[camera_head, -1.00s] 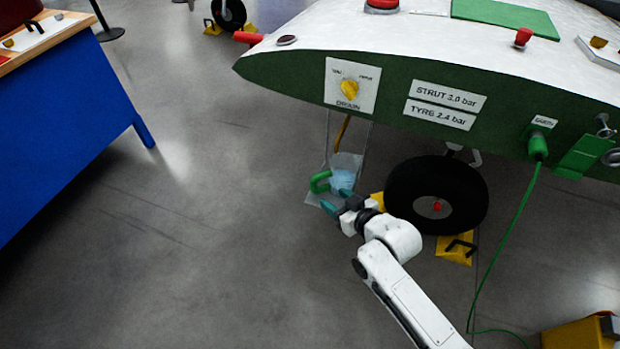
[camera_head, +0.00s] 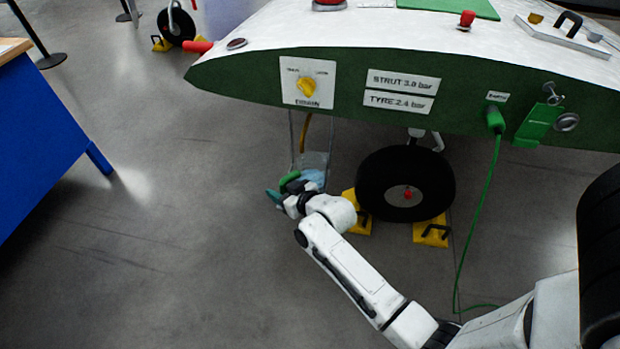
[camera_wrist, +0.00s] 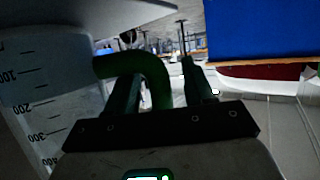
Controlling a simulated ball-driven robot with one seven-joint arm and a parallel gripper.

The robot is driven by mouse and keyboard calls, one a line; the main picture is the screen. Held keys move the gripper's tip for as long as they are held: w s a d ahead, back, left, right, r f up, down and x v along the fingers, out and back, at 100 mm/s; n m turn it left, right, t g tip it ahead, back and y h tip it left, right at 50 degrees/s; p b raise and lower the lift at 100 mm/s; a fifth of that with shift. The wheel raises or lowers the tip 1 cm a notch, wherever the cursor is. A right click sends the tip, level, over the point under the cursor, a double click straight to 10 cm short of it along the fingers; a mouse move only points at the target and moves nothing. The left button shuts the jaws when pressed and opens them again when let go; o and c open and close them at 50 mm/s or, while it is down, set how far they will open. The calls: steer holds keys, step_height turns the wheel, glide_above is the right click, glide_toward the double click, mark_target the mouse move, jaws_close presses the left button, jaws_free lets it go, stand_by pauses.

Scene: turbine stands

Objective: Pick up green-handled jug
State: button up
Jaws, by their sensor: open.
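The jug is a clear, graduated container with pale blue contents (camera_head: 313,176) and a green handle (camera_head: 289,178). It stands in a thin frame below the drain panel, partly hidden by my gripper. In the wrist view, the marked jug wall (camera_wrist: 45,95) fills the left side, and the green handle (camera_wrist: 152,72) curves out from it. My gripper (camera_head: 277,194) is at the handle. In the wrist view my gripper (camera_wrist: 160,75) is open, with part of the handle showing between its two fingers. Contact cannot be told.
A green wing edge with a yellow drain knob (camera_head: 306,87) overhangs the jug. A black wheel (camera_head: 406,184) with yellow chocks (camera_head: 432,234) stands right of it. A green cable (camera_head: 479,225) hangs further right. A blue bench (camera_head: 35,140) is at left; the floor between is clear.

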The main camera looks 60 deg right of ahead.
steer(key=shift+w+d+f, duration=0.2)
steer(key=shift+w+f, duration=0.1)
steer(key=shift+w, duration=0.35)
steer(key=shift+c, duration=0.2)
jaws_close()
